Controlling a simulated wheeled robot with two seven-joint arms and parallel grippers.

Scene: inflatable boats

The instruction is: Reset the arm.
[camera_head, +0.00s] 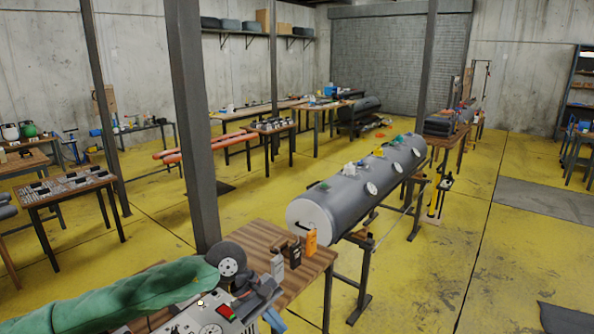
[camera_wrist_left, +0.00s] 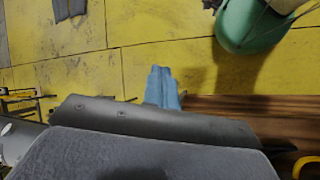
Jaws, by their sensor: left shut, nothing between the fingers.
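My left arm, with green casing, comes in from the left in the head view and ends in a dark wrist over the near wooden table. My left gripper (camera_head: 274,319) shows its blue fingers low at the bottom edge, beside the front of that table. In the left wrist view the blue fingers (camera_wrist_left: 165,88) are together, with nothing seen between them. Yellow floor lies behind them. My right gripper is in neither view.
The wooden table (camera_head: 265,236) holds an orange object (camera_head: 311,242) and small dark and silver items. A long grey cylinder (camera_head: 340,200) lies on a stand beyond it. A dark post (camera_head: 190,130) rises behind my arm. Yellow floor (camera_head: 440,275) at right is mostly open.

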